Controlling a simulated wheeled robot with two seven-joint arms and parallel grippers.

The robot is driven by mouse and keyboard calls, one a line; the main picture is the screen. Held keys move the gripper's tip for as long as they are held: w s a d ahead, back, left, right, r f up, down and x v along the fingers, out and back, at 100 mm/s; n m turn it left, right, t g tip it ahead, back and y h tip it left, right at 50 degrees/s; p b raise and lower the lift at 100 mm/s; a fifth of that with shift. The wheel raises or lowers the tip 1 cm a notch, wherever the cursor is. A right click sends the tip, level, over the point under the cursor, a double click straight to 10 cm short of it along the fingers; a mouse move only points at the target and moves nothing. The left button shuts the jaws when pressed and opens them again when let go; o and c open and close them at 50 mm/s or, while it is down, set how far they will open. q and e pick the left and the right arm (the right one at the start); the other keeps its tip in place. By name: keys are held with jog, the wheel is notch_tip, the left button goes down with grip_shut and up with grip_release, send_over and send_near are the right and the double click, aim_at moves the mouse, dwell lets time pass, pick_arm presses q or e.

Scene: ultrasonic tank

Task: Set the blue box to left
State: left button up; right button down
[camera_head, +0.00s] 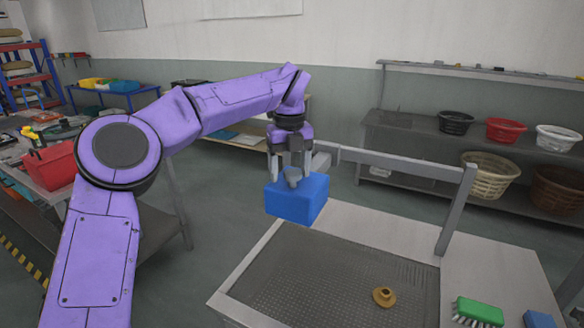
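The blue box (296,203) hangs in the air over the back left corner of the metal tank (330,267). My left gripper (291,178) reaches down from above with its fingers at the top of the box, and it looks shut on it. The exact contact of the fingertips is hard to see. My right gripper is not in view.
A brown ring-shaped piece (384,297) lies in the tank. A green brush (479,311) and a small blue block (539,320) are at the front right. A grey rail (400,165) rises behind the tank. A red toolbox (50,164) stands on the left bench.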

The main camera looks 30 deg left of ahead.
pick_arm(q)
jog(key=shift+a, duration=0.1)
jog(key=shift+r, duration=0.1)
notch_tip(320, 180, up, 10)
jog(key=p, duration=0.2)
jog(key=shift+r, duration=0.2)
